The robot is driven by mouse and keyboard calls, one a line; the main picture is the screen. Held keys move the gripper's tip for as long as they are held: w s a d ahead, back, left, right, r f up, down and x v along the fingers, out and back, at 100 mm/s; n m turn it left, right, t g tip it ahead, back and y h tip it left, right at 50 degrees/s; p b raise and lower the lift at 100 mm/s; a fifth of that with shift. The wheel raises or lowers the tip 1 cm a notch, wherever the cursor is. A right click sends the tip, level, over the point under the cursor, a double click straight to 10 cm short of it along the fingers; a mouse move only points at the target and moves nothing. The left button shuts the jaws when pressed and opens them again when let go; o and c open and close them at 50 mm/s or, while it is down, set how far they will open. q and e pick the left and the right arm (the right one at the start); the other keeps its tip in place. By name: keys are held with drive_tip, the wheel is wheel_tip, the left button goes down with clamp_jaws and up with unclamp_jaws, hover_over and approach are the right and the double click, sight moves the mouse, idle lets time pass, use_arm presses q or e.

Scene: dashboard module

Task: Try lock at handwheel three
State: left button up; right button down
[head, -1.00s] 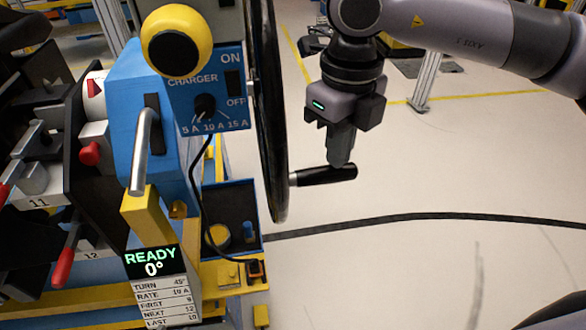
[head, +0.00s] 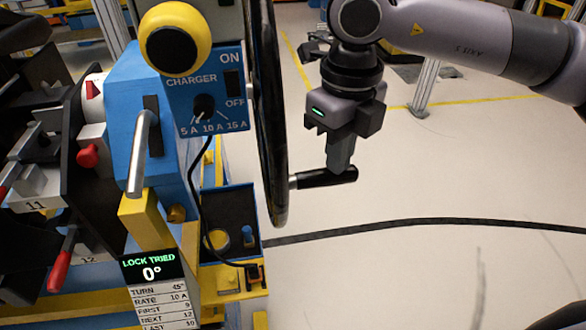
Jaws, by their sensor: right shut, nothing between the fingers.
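The black handwheel (head: 268,130) stands edge-on at the right side of the blue charger housing. Its black crank handle (head: 326,178) sticks out to the right from the lower rim. My right gripper (head: 340,168) points down from above, its shut fingertips at the handle; I cannot tell whether they touch it. The small display (head: 151,270) below the housing reads "LOCK TRIED" and 0°, above a printed list with turn 45°. A silver lever (head: 138,152) stands on the blue housing. My left gripper is not in view.
Red-handled levers and numbered plates 11 and 12 fill the left side. A blue tray (head: 230,225) lies below. The floor on the right is open, crossed by a black cable.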

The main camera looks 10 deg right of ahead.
drive_tip(key=shift+s+f, duration=0.1)
drive_tip(key=shift+f, duration=0.1)
wheel_tip(320, 180, up, 8)
drive_tip(key=p, duration=0.4)
drive_tip(key=shift+p, duration=0.35)
idle(0.3)
